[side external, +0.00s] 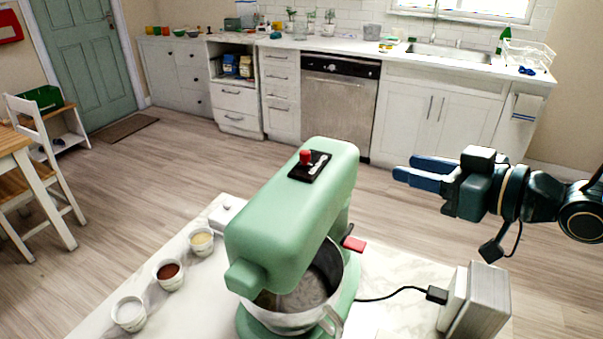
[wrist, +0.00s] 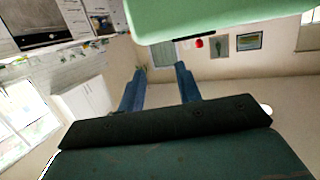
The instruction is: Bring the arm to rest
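My gripper (side external: 404,168) is in the air to the right of the green stand mixer (side external: 290,200), its blue fingers pointing left. In the wrist view my gripper (wrist: 160,70) shows its two fingers spread apart with nothing between them. The gripper is open and empty, and appears clear of the mixer. The mixer's head is down over a metal bowl (side external: 290,319). Part of the green mixer (wrist: 220,15) also fills the top of the wrist view.
The white countertop (side external: 390,285) holds three small cups (side external: 169,274) on the left and a grey box (side external: 483,300) with a plugged-in cord at right. Open floor lies behind, before the back kitchen cabinets (side external: 440,110). A wooden table and chair stand far left.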

